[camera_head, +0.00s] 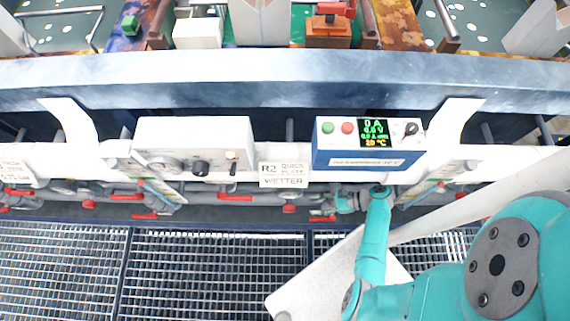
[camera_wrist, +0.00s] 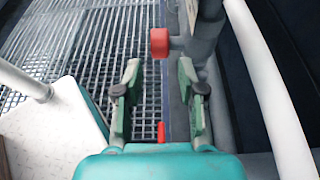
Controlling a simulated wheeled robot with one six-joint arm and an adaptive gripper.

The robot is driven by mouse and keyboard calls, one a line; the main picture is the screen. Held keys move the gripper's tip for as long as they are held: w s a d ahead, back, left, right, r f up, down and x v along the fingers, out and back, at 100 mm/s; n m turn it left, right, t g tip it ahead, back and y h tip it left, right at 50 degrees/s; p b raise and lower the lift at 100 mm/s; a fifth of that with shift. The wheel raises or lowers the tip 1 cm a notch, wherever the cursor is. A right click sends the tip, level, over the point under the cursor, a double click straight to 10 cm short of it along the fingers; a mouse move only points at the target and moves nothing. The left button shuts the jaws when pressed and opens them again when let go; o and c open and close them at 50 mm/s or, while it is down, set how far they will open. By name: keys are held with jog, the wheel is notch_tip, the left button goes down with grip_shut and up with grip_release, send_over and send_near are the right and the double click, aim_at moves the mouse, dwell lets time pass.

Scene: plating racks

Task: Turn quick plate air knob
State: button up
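The sign (camera_head: 284,174) reads "R2 QUICK PLATE" and "WETTER" in the head view. A white box (camera_head: 194,145) left of it carries a black knob (camera_head: 201,168). A blue and white display box (camera_head: 369,145) to its right carries another black knob (camera_head: 410,129). Red valve handles sit on the pipes below; I cannot tell which control is the air knob. My gripper (camera_wrist: 159,69) is open in the wrist view, its green fingers apart with nothing gripped. A small red piece (camera_wrist: 161,131) shows between the fingers.
A white rail (camera_head: 270,150) runs across the front of the rack, with red handles (camera_head: 235,197) along the pipes under it. Metal grating (camera_head: 210,270) covers the floor. In the wrist view, a white pipe (camera_wrist: 272,90) runs close on the right and a speckled white panel (camera_wrist: 50,125) stands left.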

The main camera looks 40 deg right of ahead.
aim_at(293, 207)
jog(key=shift+x, duration=5.35)
grip_shut()
